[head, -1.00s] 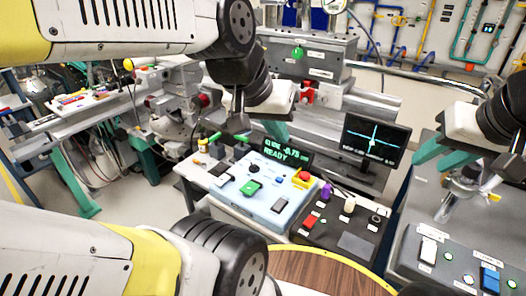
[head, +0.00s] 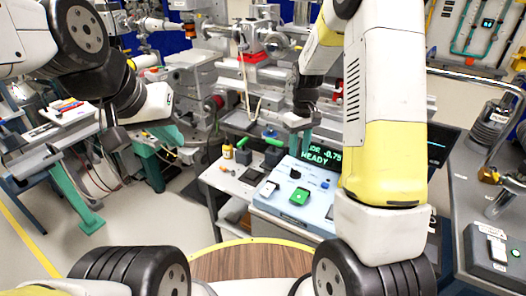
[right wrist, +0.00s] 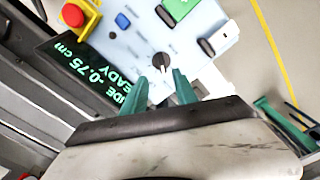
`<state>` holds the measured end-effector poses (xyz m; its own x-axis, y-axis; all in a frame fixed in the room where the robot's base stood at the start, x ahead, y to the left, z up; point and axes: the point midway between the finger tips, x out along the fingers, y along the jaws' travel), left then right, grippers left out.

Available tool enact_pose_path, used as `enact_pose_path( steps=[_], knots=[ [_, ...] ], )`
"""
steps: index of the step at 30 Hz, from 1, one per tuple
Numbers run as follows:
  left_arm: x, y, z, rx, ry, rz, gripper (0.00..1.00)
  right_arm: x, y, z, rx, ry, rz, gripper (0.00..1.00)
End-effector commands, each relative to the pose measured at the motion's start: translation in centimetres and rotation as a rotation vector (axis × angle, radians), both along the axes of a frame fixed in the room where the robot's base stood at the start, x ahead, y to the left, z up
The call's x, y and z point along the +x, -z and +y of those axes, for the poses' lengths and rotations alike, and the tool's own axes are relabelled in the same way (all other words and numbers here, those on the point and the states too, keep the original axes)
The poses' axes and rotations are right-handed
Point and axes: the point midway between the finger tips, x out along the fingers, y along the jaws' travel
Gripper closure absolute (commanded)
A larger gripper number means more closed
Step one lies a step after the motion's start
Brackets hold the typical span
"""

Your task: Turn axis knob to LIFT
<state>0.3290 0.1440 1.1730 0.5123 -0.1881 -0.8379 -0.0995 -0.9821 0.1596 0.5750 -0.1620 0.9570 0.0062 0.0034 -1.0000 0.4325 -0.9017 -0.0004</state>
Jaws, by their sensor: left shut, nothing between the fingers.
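The axis knob (right wrist: 160,62) is a small black dial with a white pointer on the pale blue control box (right wrist: 133,50). In the right wrist view its pointer points down toward my fingers. It also shows in the head view (head: 295,174), just below my right gripper (head: 300,143). In the right wrist view my right gripper (right wrist: 160,78) is open, its teal fingertips apart, close to the knob on either side; contact cannot be told. The display (head: 318,155) shows a side reading of -0.75 and READY. My left gripper (head: 168,137) is shut and empty, away to the left.
A green button (head: 299,197), white switch (head: 269,190) and blue button (head: 325,184) sit near the knob. A red emergency button (right wrist: 73,15) is on the box. My right arm hides much of the console's right side.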

Motion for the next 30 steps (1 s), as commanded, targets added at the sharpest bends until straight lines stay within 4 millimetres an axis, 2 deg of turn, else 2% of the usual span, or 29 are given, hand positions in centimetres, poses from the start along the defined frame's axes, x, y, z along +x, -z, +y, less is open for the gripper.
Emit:
enact_pose_path(
  steps=[5,15,18,28,29,30],
  knots=[
    [0.0,0.0,0.0,0.001,0.001,0.0,1.0,0.2,1.8,-0.1,-0.006,-0.008,0.01,0.65],
    [0.0,0.0,0.0,0.0,0.0,0.0,1.0,0.1,7.0,0.0,-0.005,-0.007,0.01,0.65],
    [0.0,0.0,0.0,0.0,0.0,0.0,1.0,0.2,7.8,0.0,-0.004,-0.006,0.008,0.65],
    [0.0,0.0,0.0,0.0,0.0,0.0,1.0,0.2,8.4,0.0,-0.004,-0.007,0.007,0.65],
    [0.0,0.0,0.0,0.0,0.0,0.0,1.0,0.2,8.4,0.0,-0.004,-0.007,0.007,0.67],
    [0.0,0.0,0.0,0.0,0.0,0.0,1.0,0.2,8.4,0.0,-0.004,-0.007,0.007,0.75]
  ],
)
